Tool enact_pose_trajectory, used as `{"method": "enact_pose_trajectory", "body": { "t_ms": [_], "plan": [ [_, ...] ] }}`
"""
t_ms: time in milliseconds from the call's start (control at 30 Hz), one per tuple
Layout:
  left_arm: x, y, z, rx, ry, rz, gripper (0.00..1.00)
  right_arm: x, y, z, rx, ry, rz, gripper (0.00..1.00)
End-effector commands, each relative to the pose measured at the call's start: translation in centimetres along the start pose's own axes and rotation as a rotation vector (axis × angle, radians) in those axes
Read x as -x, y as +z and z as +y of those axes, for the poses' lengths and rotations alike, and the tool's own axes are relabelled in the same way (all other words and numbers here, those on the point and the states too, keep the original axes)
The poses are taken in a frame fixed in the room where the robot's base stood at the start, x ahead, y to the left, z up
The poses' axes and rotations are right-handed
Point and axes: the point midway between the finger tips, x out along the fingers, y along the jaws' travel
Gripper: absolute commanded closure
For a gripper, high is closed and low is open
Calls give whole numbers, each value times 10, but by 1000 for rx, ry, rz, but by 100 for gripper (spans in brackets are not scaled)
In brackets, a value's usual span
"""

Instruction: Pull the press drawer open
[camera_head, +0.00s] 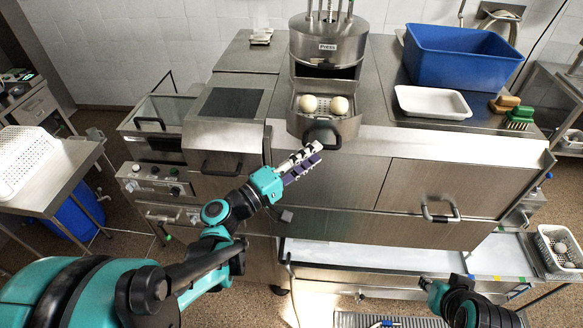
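The press (328,42) is a round steel machine at the back centre of the counter. Its drawer (347,128) juts out at the front, with two pale round balls (325,104) on its perforated floor. A dark handle (321,133) is on the drawer's front. My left gripper (319,151) is just below the handle, pointing up and right toward it. Its two fingers look slightly apart with nothing between them; contact with the handle is not clear. My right gripper (428,285) is low at the bottom right, small and dark; its fingers are unclear.
A blue bin (460,57) and a white tray (432,103) stand right of the press, beside brushes (511,112). Counter fronts have handles at left (221,168) and right (440,209). White baskets are at the far left (22,158) and right (562,250).

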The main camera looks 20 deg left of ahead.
Motion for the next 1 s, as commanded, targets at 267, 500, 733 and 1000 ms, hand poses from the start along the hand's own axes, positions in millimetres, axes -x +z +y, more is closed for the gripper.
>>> {"method": "enact_pose_trajectory", "body": {
  "t_ms": [267,500,733,1000],
  "plan": [
    [58,-1,0,0,0,6,67,0,0,0,0,0,0,72],
    [78,0,0,1,0,2,67,0,0,0,0,0,0,72],
    [80,1,0,2,1,-1,67,0,0,0,0,0,0,72],
    [80,0,0,2,1,-1,67,0,0,0,0,0,0,72]
  ]
}}
